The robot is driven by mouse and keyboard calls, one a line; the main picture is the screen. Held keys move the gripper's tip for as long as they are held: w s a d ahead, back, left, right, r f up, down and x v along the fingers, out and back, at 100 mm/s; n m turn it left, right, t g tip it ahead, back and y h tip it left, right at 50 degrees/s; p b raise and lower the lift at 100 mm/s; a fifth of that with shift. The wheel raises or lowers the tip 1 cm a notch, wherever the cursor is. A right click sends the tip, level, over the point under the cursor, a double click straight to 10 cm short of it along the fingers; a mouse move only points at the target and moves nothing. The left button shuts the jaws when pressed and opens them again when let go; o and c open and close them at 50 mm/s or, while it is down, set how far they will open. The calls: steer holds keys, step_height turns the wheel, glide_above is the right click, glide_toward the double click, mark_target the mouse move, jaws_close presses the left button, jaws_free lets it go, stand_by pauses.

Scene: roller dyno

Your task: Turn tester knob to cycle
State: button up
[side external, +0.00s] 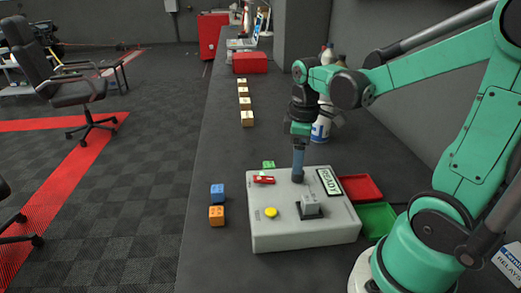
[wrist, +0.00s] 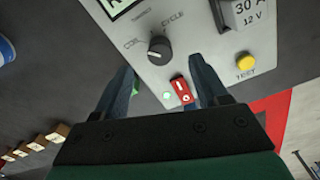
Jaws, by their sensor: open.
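The tester is a light grey box (side external: 265,235) on the dark bench. In the wrist view its black round knob (wrist: 159,49) sits on the panel, with the word CYCLE at its upper right and another label at its upper left. Which label the knob points to is too small to tell. My gripper (side external: 298,177) points down at the back part of the box. In the wrist view my gripper (wrist: 160,66) is open, its two fingers either side of and just short of the knob in the picture. Contact with the knob is not visible. In the side view the fingers hide the knob.
The box carries a READY display (side external: 328,182), a red switch (side external: 264,179), a yellow TEST button (side external: 271,212) and a grey raised block (side external: 310,206). Red (side external: 362,188) and green (side external: 376,219) trays stand right; blue (side external: 217,191) and orange (side external: 217,212) blocks left.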

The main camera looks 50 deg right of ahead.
mark_target(298, 176)
steer(key=shift+f, duration=1.7)
jaws_close()
